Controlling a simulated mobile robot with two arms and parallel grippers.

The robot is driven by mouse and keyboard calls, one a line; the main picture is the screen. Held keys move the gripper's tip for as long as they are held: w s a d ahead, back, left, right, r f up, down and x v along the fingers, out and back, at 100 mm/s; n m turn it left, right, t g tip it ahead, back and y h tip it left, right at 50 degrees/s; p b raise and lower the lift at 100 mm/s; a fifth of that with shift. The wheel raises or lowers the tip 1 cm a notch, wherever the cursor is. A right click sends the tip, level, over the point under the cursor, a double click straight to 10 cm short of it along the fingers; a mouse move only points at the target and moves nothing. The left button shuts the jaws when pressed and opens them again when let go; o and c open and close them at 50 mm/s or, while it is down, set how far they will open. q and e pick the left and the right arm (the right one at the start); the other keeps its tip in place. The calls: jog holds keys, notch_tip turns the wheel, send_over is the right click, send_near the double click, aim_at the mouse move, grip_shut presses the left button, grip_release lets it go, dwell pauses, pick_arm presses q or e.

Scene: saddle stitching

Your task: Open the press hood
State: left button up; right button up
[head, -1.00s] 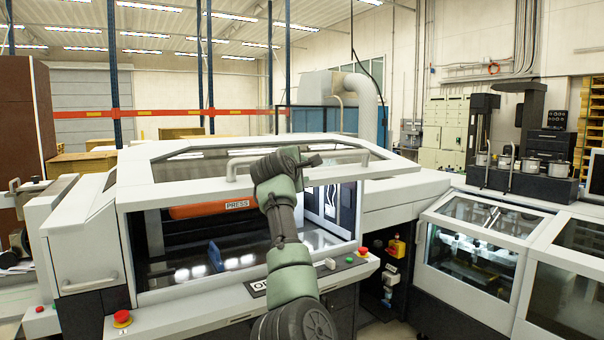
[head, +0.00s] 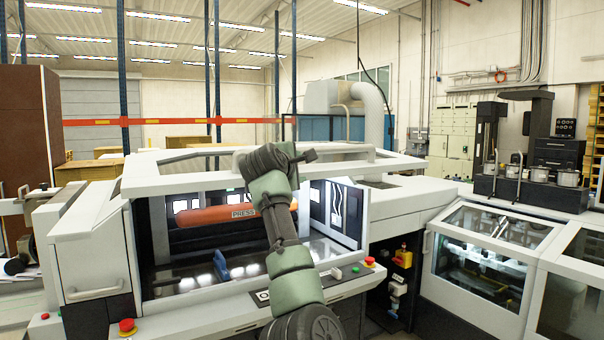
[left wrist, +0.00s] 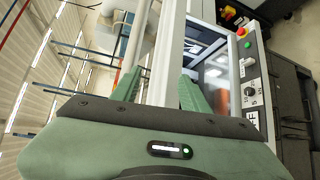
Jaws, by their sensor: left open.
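The press hood (head: 150,183) is a white frame with a window, over the press body with the orange roller marked PRESS (head: 225,216). The hood stands partly raised, its front edge above the opening. A long pale handle bar (head: 345,154) runs along the hood front. My left gripper (head: 310,155) is at the middle of this bar, its arm hiding part of the bar and hood. In the left wrist view, the two green fingers of my left gripper (left wrist: 160,90) stand apart on either side of the bar (left wrist: 168,55). My right gripper is not in view.
A control panel with buttons (head: 350,270) lies along the press front, with a red stop button (head: 127,325) at lower left. A windowed machine (head: 490,255) stands to the right. A grey duct (head: 370,105) rises behind the hood.

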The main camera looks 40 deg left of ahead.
pick_arm(q)
jog(key=shift+s+r, duration=1.1)
jog(key=shift+s, duration=0.2)
